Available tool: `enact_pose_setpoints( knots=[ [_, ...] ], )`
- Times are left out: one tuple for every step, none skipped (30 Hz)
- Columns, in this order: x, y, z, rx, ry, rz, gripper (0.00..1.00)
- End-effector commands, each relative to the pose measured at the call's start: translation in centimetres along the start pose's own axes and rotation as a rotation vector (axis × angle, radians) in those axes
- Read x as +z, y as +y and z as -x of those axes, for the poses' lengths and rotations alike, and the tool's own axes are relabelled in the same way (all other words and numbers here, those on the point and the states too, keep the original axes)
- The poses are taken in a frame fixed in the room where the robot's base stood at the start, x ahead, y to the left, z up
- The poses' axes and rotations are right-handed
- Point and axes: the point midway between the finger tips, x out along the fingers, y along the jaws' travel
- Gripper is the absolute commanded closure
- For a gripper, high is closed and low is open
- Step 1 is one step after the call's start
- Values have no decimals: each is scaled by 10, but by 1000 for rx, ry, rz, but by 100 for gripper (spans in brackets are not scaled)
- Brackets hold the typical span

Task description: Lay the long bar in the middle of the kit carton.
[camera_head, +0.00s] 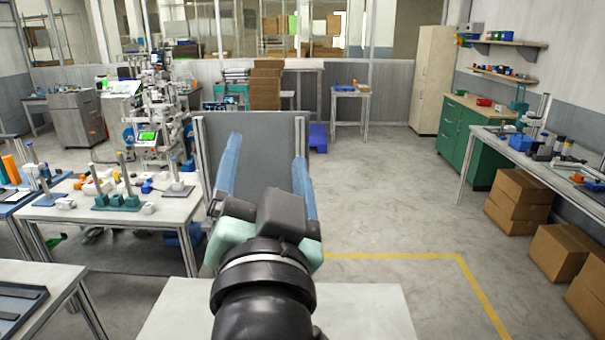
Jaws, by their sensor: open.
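My gripper (267,148) is in the middle of the view, with its two long blue fingers spread wide apart. Nothing shows between the fingers except a grey upright panel farther off. I cannot pick out the long bar or the kit carton. My arm and gripper hide part of the white surface below them.
A white tabletop (375,310) lies below my arm, bare where it shows. A grey panel (255,128) stands ahead. A cluttered table (165,219) is at left, and a dark tray (18,305) lies at lower left. Brown boxes (520,200) stand at right. Open floor lies right of centre.

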Motion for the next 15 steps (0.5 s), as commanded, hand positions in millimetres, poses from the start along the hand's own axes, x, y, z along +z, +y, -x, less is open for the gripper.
enact_pose_setpoints(
  knots=[
    [-44, -12, 7, -38, 128, 98, 21],
    [-67, -19, 13, -53, 198, 158, 21],
    [-93, -27, 22, -67, 283, 232, 21],
    [-110, -33, 29, -73, 342, 280, 21],
    [-125, -37, 36, -75, 394, 324, 21],
    [-141, -42, 44, -76, 453, 373, 21],
    [-151, -46, 50, -75, 491, 403, 21],
    [-159, -48, 55, -73, 522, 429, 21],
    [-167, -51, 60, -70, 551, 455, 21],
    [-171, -52, 63, -69, 568, 470, 21],
    [-174, -54, 65, -68, 580, 479, 21],
    [-176, -54, 66, -67, 589, 487, 21],
    [-176, -54, 67, -66, 591, 490, 21],
    [-176, -54, 67, -66, 592, 491, 21],
    [-176, -54, 66, -66, 590, 491, 21]
  ],
)
